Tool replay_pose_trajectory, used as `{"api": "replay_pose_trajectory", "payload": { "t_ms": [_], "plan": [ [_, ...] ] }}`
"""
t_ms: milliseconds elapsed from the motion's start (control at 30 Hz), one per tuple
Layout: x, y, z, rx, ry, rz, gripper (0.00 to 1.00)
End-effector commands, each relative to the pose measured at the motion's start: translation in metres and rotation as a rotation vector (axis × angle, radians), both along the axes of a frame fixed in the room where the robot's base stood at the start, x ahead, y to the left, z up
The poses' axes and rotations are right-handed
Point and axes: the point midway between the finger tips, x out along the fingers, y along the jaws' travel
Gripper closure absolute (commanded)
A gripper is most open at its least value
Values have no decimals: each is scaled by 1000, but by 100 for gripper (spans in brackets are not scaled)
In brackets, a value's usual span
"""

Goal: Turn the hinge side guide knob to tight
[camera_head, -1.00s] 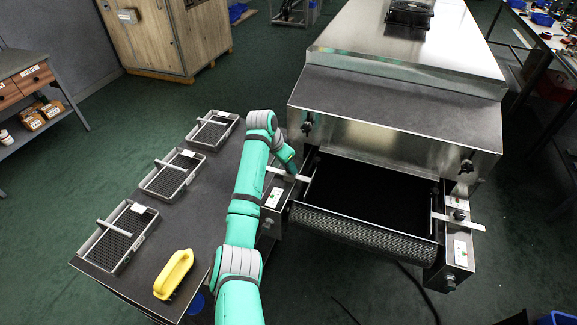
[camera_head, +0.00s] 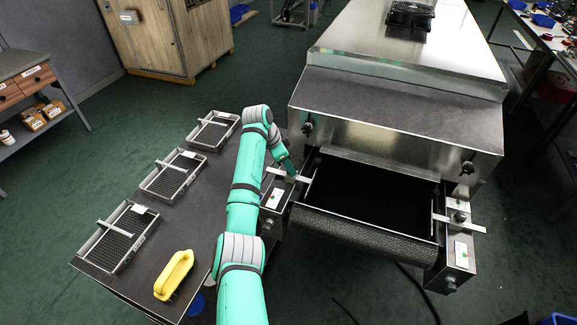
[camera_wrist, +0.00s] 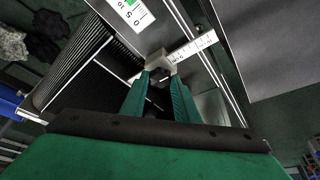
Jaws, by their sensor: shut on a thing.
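The tunnel dryer (camera_head: 400,110) has a guide with a pale scale bar on each side of its infeed opening. The left guide bar (camera_head: 276,174) is by my gripper (camera_head: 291,171); the right guide bar (camera_head: 470,225) stands apart with its own dark knob (camera_head: 460,216). In the wrist view my gripper (camera_wrist: 160,82) has its two green fingers closed around a small dark knob (camera_wrist: 157,75) below the white block of the scale bar (camera_wrist: 195,46). The fingers hide part of the knob, and its tightness cannot be told. No label shows which side is the hinge side.
The dark conveyor belt (camera_head: 372,197) lies between the guides. A side table (camera_head: 205,187) at left bears several mesh trays (camera_head: 120,237) and a yellow-handled tool (camera_head: 174,274). Two hood knobs (camera_head: 307,127) sit above the opening. Open green floor lies in front.

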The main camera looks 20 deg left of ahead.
Motion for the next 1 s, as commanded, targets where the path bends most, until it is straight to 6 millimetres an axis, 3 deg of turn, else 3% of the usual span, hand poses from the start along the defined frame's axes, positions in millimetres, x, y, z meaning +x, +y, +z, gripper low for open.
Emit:
{"api": "replay_pose_trajectory", "payload": {
  "t_ms": [67,100,167,567,1000],
  "plan": [
    [-1,0,-1,0,3,-1,95],
    [-1,0,-1,0,3,-1,68],
    [-1,0,-1,-1,3,-1,54],
    [-1,2,6,0,-1,0,54],
    [-20,23,74,0,-1,0,54]
  ]
}}
